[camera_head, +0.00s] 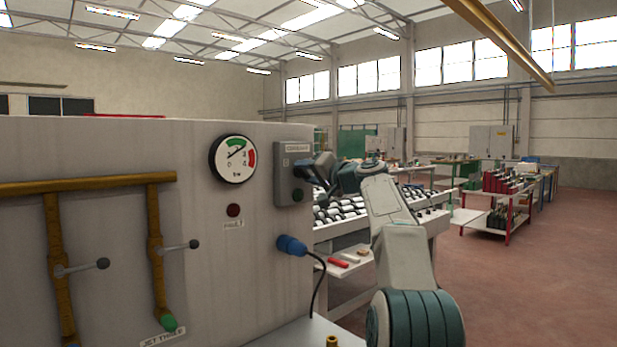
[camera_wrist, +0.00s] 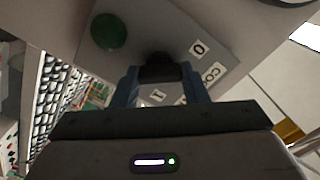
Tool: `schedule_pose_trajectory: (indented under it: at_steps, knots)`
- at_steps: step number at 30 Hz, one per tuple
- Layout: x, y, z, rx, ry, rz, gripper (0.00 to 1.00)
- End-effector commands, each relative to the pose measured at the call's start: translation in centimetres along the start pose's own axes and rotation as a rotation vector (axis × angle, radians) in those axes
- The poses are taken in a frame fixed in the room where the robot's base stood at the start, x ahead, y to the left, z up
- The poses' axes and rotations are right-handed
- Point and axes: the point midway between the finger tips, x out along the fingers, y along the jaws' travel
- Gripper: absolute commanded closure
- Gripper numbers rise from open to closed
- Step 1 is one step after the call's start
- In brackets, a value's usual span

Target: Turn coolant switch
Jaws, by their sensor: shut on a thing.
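The coolant switch box (camera_head: 285,160) is a grey box on the right end of the machine's front panel, with a label plate on top. In the wrist view the box face (camera_wrist: 130,38) shows a green round lamp or button (camera_wrist: 108,32), the marks 0 and I, and a partly hidden label. The black switch knob (camera_wrist: 160,68) sits between my gripper's fingers. My gripper (camera_wrist: 160,84) is shut on the knob, one blue-grey finger on each side. In the head view my gripper (camera_head: 312,172) reaches the box from the right; the knob is mostly hidden there.
A pressure gauge (camera_head: 233,159) and a dark red fault lamp (camera_head: 233,210) are left of the box. A blue plug (camera_head: 291,245) with a black cable is below. Brass pipes (camera_head: 88,184) with levers are at left. A roller conveyor (camera_head: 345,209) stands behind my arm.

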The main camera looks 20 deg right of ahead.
Motion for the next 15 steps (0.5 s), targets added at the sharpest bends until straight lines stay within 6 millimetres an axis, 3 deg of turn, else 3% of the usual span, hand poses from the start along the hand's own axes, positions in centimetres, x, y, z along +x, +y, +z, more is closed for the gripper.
schedule_pose_trajectory:
  at_steps: [14, 15]
  knots:
    - [0.02, 0.09, 0.04, -0.016, -0.002, 0.001, 0.83]
    - [0.02, 0.09, 0.04, -0.016, -0.002, 0.001, 0.57]
